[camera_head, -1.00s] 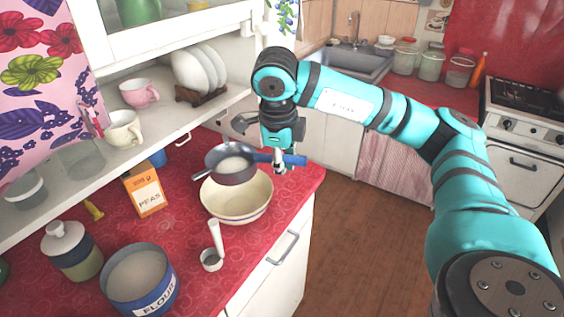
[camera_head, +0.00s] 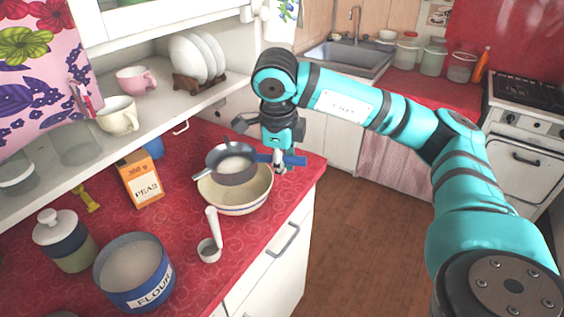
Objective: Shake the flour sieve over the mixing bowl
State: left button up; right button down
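The flour sieve (camera_head: 234,175) is a dark round pan with a blue handle (camera_head: 290,159) and pale flour inside. It is held above the cream mixing bowl (camera_head: 240,203), over the bowl's back part. The bowl stands on the red counter near its right edge. My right gripper (camera_head: 281,164) is shut on the sieve's blue handle, just right of the bowl. The small gap between sieve and bowl is hard to judge. My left gripper is not in view.
A white shelf (camera_head: 170,107) with cups and plates overhangs the counter (camera_head: 190,215).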

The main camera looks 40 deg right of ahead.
dwell(0.6)
jog(key=shift+w+d, duration=0.9)
jog(key=shift+d, duration=0.3)
jog(key=shift+a, duration=0.1)
jog(key=s+a, duration=0.1)
jog(key=a, duration=0.1)
jog(key=s+a, duration=0.2)
jog(key=shift+s+a, duration=0.25)
jog(key=shift+s, duration=0.05)
jog(key=w+d, duration=0.1)
jog(key=d, duration=0.1)
jog(key=w+d+b, duration=0.1)
jog(key=w+d, duration=0.1)
jog(key=shift+w+d, duration=0.3)
jog(key=shift+a, duration=0.1)
